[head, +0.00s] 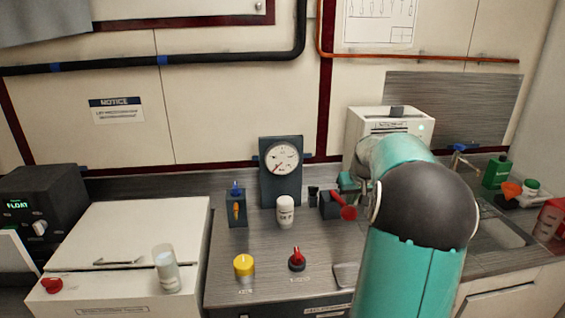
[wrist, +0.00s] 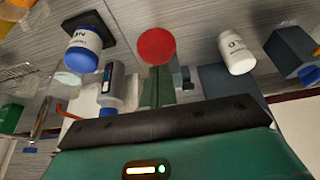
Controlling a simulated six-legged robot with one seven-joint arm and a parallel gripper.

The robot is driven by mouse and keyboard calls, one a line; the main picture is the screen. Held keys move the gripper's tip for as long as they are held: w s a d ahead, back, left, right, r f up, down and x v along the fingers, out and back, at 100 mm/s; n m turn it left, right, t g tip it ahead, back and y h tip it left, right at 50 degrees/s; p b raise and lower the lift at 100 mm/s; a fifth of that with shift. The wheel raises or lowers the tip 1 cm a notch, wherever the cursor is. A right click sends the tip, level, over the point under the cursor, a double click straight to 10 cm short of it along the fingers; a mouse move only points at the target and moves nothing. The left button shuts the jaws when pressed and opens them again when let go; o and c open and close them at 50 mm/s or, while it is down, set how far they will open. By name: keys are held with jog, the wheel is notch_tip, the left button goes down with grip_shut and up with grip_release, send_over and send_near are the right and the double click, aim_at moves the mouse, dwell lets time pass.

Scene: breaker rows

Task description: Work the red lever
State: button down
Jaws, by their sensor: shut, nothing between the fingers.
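The red lever (head: 348,212) has a round red knob on a short red arm. It is fixed to a small dark box (head: 328,206) on the counter, right of the white bottle. In the wrist view the round red knob (wrist: 156,46) is just beyond my fingertips. My gripper (wrist: 156,72) is shut with its green fingers together and nothing between them. In the head view a teal part of my gripper (head: 348,183) shows just above the lever; my arm hides much of it. I cannot tell whether the fingers touch the knob.
A white bottle (head: 285,211) and a gauge on a dark panel (head: 281,186) stand left of the lever. A red rotary switch (head: 297,260) and a yellow knob (head: 244,266) are nearer the front. A white machine (head: 360,130) stands behind. Bare counter lies in front of the lever.

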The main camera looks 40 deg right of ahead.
aim_at(348, 220)
jog(key=shift+f, duration=0.1)
jog(key=shift+f, duration=4.2)
jog(key=shift+r, duration=0.1)
jog(key=shift+r, duration=4.2)
jog(key=shift+f, duration=0.1)
jog(key=shift+f, duration=4.15)
jog(key=shift+r, duration=4.3)
